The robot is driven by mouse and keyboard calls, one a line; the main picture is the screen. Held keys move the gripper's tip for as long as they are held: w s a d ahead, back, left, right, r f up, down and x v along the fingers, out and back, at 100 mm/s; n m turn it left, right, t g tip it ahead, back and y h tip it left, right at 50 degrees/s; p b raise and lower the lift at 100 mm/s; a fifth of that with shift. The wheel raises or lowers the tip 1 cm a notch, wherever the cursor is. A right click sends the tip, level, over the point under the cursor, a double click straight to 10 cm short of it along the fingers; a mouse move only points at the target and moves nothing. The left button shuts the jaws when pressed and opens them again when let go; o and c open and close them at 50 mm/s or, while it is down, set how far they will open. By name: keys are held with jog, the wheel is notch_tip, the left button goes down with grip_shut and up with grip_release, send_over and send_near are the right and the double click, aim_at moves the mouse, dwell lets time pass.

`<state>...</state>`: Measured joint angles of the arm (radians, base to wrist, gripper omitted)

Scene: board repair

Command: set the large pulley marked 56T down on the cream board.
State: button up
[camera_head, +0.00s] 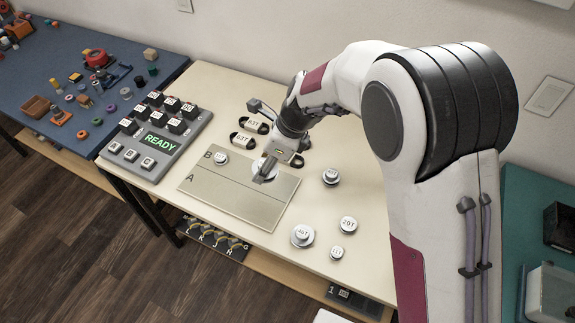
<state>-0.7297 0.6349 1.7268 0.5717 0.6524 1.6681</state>
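The cream board (237,198) lies flat on the table, with letters A and B at its left side and a dark line across it. A large pale round pulley (257,167) shows at the board's far right part, partly hidden by my gripper (265,173). Its marking is covered, so I cannot read whether it is 56T. My gripper points down over this pulley, with its fingers overlapping the disc. I cannot tell whether they grip it, or whether it touches the board. A small pulley (220,158) sits on the board near B.
Pulleys stand right of the board: one at the back (331,176), a large one (303,235), one marked 20T (348,224) and a small one (337,252). A console (156,141) reading READY stands left.

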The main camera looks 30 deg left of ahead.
send_near(238, 168)
jog(key=s+r, duration=0.2)
jog(key=s, duration=0.1)
jog(key=shift+w+a+r+m+t, duration=0.4)
jog(key=shift+w+a+r+m, duration=0.6)
jog(key=shift+w+a+r, duration=0.2)
jog(key=shift+f, duration=0.25)
jog(key=shift+f, duration=4.25)
jog(key=shift+f, duration=0.55)
jog(key=o, duration=1.2)
